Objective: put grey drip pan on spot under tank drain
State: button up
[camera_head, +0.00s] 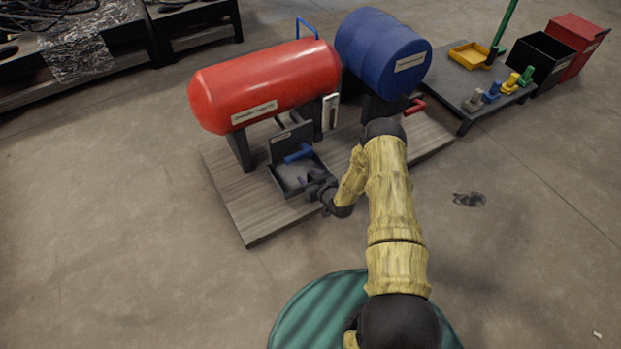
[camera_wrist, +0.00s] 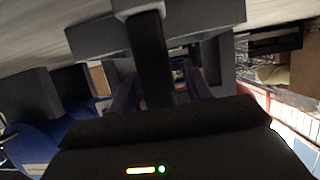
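The grey drip pan (camera_head: 291,180) is a shallow tray on the wooden platform (camera_head: 242,205), below the red tank (camera_head: 262,86). A blue-handled drain valve (camera_head: 299,154) hangs above its back part. My gripper (camera_head: 310,186) is at the pan's front right edge and hides part of it. In the wrist view my gripper's two purplish fingers (camera_wrist: 160,82) stand apart. A dark bar (camera_wrist: 150,58), apparently the pan's handle, lies between them, with a gap showing at the right finger. Contact on the left is unclear. The marked spot is not visible.
A blue drum (camera_head: 383,52) with a red valve (camera_head: 414,107) stands right of the tank. A low table (camera_head: 450,85) with a yellow tray and small coloured parts is farther right, beside black and red bins. A floor drain (camera_head: 469,199) lies on open floor.

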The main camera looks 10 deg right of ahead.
jog(key=shift+r, duration=0.1)
jog(key=shift+s+r, duration=0.15)
jog(key=p+v, duration=0.6)
jog(key=v, duration=0.5)
jog(key=shift+s+d, duration=0.15)
jog(key=shift+s, duration=0.2)
notch_tip(320, 180, up, 20)
jog(key=w+g+h, duration=0.1)
jog(key=g+h, duration=0.2)
jog(key=g, duration=0.2)
jog(key=s+a+r+m+g, duration=0.1)
jog(key=s+r+g, duration=0.1)
jog(key=s+r, duration=0.6)
jog(key=s+a+r+m+g+h, duration=0.1)
jog(key=s+a+r+m+g, duration=0.1)
jog(key=s+r, duration=0.7)
jog(key=s+g, duration=0.1)
jog(key=s, duration=0.2)
jog(key=shift+a+r+m, duration=0.2)
jog(key=shift+r+m, duration=0.05)
jog(key=shift+m, duration=0.05)
